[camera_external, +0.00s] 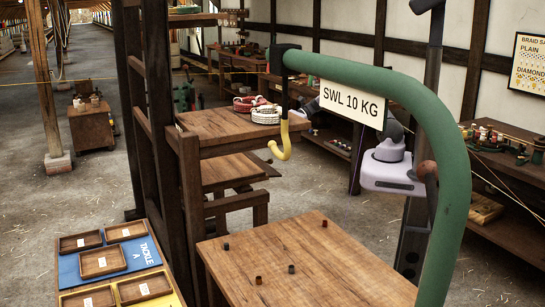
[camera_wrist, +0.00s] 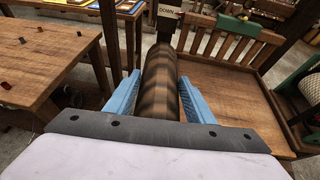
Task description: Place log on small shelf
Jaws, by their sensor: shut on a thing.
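In the wrist view a dark brown log (camera_wrist: 158,88) with lighter bands lies lengthwise between the blue fingers of my gripper (camera_wrist: 160,78), which is shut on it. The log's far end is below a small sign reading DOWN. In the external view only the pale wrist housing (camera_external: 393,172) shows clearly, behind the green post; I cannot make out the fingers or log there. A small wooden shelf (camera_external: 228,168) sits below a larger wooden top at centre left; I cannot tell if it is the task's shelf. In the wrist view a railed wooden surface (camera_wrist: 232,98) lies right of the log.
A green curved post (camera_external: 455,200) with an SWL 10 KG sign (camera_external: 345,96) and a yellow hook (camera_external: 282,150) rises in front. A wooden table (camera_external: 330,270) bears several small pegs. Labelled trays (camera_external: 102,262) stand at left. Rope coils (camera_external: 265,114) lie on the upper top.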

